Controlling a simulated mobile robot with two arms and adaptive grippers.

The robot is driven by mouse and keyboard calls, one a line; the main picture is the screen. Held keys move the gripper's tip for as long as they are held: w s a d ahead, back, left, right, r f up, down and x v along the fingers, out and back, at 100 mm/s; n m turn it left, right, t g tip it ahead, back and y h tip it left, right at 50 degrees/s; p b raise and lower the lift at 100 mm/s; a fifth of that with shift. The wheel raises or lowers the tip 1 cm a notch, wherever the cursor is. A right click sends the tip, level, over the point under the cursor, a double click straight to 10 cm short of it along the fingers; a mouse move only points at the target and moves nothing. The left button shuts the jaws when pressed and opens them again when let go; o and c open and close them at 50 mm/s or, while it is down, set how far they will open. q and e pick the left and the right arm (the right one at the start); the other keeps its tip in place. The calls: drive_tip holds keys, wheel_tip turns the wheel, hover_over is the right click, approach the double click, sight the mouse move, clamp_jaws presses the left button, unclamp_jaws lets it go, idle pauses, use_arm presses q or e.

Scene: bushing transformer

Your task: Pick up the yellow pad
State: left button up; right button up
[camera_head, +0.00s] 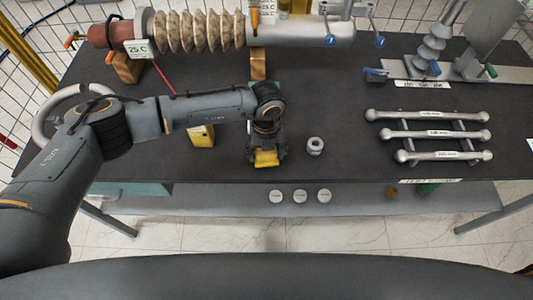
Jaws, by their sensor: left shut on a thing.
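A yellow pad (266,158) shows at the tip of my left gripper (266,152), low over the dark table top near its front edge. The left gripper points down and is shut on this pad. The jaws and wrist hide part of it, and I cannot tell whether it touches the table. My right gripper does not show.
A metal nut (315,146) stands just right of the left gripper. Three silver bars (430,134) lie on a rack at right. A ribbed bushing (200,31) on wooden supports lies along the back. The dark table (335,100) is clear between them. Round white discs (300,196) sit on a lower shelf.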

use_arm(q)
wheel_tip(320, 180, up, 2)
drive_tip(key=shift+r+b, duration=0.25)
drive_tip(key=shift+b, duration=0.05)
drive_tip(key=s+a+r+b, duration=0.1)
drive_tip(key=s+r+b, duration=0.4)
drive_tip(key=s+r, duration=0.4)
drive_tip(key=shift+s+a+r, duration=0.25)
drive_tip(key=shift+s+r, duration=0.15)
drive_tip(key=shift+s, duration=2.1)
